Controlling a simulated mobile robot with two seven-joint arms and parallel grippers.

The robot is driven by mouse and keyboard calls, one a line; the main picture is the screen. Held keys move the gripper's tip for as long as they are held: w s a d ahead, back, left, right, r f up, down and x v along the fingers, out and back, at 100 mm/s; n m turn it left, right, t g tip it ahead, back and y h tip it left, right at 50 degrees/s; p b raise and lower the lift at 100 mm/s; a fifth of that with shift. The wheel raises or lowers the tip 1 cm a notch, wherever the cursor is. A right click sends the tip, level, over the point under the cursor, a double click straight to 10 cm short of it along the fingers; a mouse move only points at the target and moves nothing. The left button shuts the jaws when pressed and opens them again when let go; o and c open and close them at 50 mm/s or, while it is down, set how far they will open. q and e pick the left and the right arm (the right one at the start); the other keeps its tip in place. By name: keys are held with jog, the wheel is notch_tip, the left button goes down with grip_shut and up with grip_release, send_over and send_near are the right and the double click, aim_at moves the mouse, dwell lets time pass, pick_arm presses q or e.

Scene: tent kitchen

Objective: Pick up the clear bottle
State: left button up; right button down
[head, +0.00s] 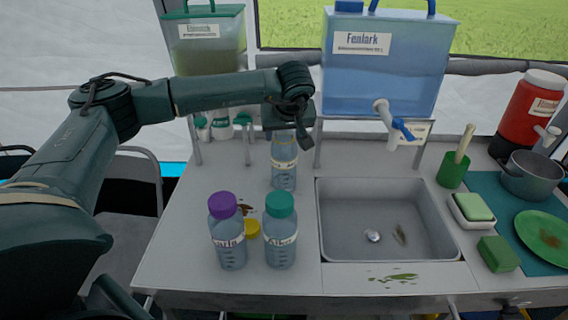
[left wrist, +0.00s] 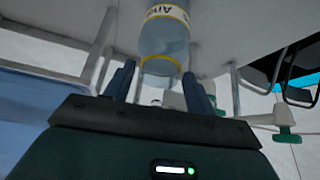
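The clear bottle (head: 284,165) stands upright on the counter, left of the sink, with a yellow-edged label and no cap on it. My left gripper (head: 289,136) is above it, pointing down at its top. In the left wrist view, the bottle's yellow-ringed mouth (left wrist: 160,66) lies between the two finger tips of the open left gripper (left wrist: 160,82). A gap shows beside the left finger; whether the right finger touches the bottle I cannot tell. My right gripper is not in view.
A purple-capped bottle (head: 228,232) and a green-capped bottle (head: 281,230) stand in front, with a yellow cap (head: 252,229) between them. The sink (head: 335,250) is to the right. A blue water tank (head: 385,75) on a rack and a green tank (head: 205,48) stand behind.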

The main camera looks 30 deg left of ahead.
pick_arm(q)
grip_shut()
dwell(0.4)
jog(key=shift+r, duration=0.25)
jog(key=s+d+r+b, duration=0.1)
jog(key=s+d+b, duration=0.1)
jog(key=s+d, duration=0.4)
notch_tip(320, 180, up, 13)
jog(key=shift+a+r, duration=0.2)
jog(key=shift+a, duration=0.05)
dwell(0.9)
jog(key=shift+w, duration=0.1)
dwell(2.9)
